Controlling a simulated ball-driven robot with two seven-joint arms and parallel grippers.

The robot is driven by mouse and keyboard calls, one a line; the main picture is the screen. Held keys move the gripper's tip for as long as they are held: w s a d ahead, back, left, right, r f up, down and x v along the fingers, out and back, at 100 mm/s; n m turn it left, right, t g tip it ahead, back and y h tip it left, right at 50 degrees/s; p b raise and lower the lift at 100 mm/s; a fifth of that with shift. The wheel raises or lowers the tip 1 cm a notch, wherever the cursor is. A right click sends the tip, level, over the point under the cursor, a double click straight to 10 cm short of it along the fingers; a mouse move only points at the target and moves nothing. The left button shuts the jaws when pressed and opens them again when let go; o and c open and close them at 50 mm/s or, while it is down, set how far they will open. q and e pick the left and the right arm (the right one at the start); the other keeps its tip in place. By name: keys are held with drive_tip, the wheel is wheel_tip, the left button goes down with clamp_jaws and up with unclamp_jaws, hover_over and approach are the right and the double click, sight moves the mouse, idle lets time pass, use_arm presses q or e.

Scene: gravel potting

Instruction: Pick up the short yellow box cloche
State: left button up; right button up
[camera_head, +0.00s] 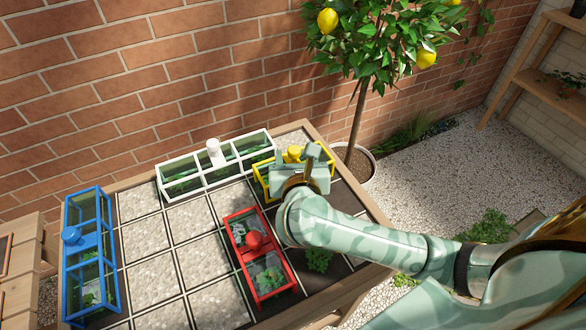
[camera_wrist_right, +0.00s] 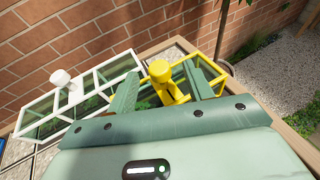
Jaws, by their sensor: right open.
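The short yellow box cloche (camera_head: 262,175) stands at the back right corner of the tiled table, with a round yellow knob (camera_head: 294,151) on top. My right gripper (camera_head: 298,158) is over it and hides part of its frame. In the right wrist view the open fingers (camera_wrist_right: 159,72) lie on either side of the yellow knob (camera_wrist_right: 160,70), with gaps visible between them and it. I cannot tell whether either finger touches it. The cloche's yellow frame (camera_wrist_right: 213,66) shows beyond the right finger. My left gripper is not in view.
A long white cloche (camera_head: 190,185) stands left of the yellow one. A red cloche (camera_head: 238,213) stands in front, close to my right forearm. A blue cloche (camera_head: 73,260) is at the far left. A potted lemon tree (camera_head: 355,115) and brick wall rise behind the table.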

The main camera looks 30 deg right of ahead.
sight(294, 152)
drive_tip(key=b+x, duration=0.1)
drive_tip(key=x, duration=0.2)
drive_tip(key=shift+w+f, duration=0.2)
drive_tip(key=shift+w, duration=0.1)
drive_tip(key=shift+r, duration=0.1)
clamp_jaws()
